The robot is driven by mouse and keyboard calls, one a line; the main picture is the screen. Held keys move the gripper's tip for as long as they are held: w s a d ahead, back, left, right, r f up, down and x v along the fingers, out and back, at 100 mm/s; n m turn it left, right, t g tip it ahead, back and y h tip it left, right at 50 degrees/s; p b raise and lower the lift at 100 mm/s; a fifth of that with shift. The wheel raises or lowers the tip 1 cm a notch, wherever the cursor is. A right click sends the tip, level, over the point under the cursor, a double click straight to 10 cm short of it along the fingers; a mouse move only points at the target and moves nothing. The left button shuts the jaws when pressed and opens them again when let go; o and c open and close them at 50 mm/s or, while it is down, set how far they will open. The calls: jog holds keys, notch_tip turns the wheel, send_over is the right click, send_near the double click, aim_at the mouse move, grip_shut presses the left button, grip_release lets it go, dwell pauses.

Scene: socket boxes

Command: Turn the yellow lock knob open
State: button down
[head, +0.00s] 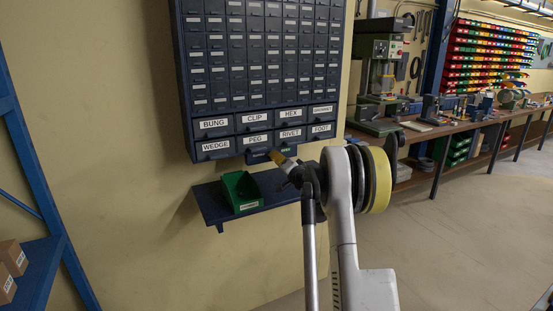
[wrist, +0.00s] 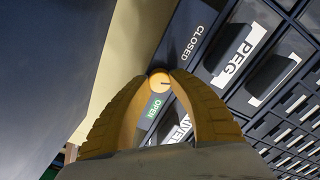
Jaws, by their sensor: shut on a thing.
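The yellow lock knob (wrist: 159,82) is a small round disc with a dark line on its face, at the strip under the drawers. In the wrist view it sits between the tips of my gripper's ribbed yellow fingers (wrist: 161,75), which are shut on it. A white CLOSED label (wrist: 191,42) is above right of the knob and a green OPEN label (wrist: 153,108) is below it. In the head view my gripper (head: 275,156) reaches the cabinet's lower edge and hides the knob.
The dark drawer cabinet (head: 187,90) hangs on the wall, with labelled drawers such as PEG (head: 256,138) and RIVET. Below it, a shelf (head: 212,208) holds a green bin (head: 240,188). A workbench (head: 440,130) stands at the right. The floor there is clear.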

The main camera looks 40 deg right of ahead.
jog(key=shift+f+m+p, duration=0.1)
jog(key=shift+m+p, duration=0.4)
jog(key=shift+m, duration=8.2)
jog(key=c, duration=1.1)
grip_release()
